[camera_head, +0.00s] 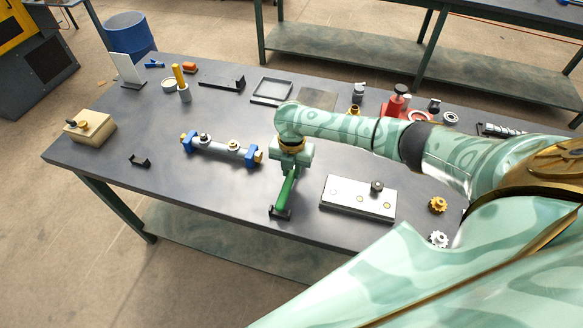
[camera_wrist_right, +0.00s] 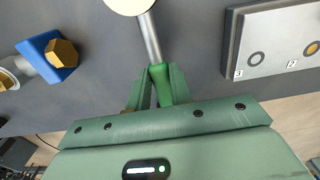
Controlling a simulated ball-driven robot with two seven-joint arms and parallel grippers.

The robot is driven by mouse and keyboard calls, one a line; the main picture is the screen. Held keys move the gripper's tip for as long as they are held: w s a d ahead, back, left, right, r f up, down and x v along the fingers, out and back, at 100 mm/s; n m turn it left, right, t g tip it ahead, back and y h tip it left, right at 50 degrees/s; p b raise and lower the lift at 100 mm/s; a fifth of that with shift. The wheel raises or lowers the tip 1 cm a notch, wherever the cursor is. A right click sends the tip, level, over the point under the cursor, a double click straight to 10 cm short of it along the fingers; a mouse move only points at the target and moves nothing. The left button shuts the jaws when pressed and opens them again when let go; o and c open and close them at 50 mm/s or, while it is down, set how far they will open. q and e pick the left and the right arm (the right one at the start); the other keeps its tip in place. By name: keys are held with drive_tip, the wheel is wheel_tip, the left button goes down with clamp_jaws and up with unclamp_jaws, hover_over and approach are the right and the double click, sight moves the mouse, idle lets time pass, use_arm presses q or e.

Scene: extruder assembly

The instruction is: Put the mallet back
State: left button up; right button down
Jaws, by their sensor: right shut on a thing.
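My right gripper (camera_head: 290,170) points down over the table's front middle, shut on the mallet's green handle (camera_head: 286,190). In the right wrist view the fingers (camera_wrist_right: 160,92) close around the handle (camera_wrist_right: 158,73). A metal shaft (camera_wrist_right: 150,38) runs from it to a cream, round head (camera_wrist_right: 128,4), cut off by the top edge. In the head view my arm and gripper hide the mallet's head. The handle's near end overlaps a small black bracket (camera_head: 280,213) on the table; I cannot tell whether they touch. My left gripper is not in view.
A shaft with blue blocks (camera_head: 222,147) lies left of the gripper. A pale numbered plate (camera_head: 345,196) lies to the right. Another black bracket (camera_head: 139,161) and a tan box (camera_head: 90,128) are at the left. Clear tabletop (camera_head: 205,190) lies front left.

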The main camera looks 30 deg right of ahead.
drive_tip(key=shift+f+b, duration=0.45)
drive_tip(key=shift+f, duration=0.45)
drive_tip(key=c, duration=1.2)
unclamp_jaws()
drive_tip(key=shift+o, duration=0.2)
wheel_tip(320, 180, up, 16)
drive_tip(key=p, duration=0.5)
drive_tip(key=shift+r, duration=0.2)
drive_tip(key=shift+d, duration=0.1)
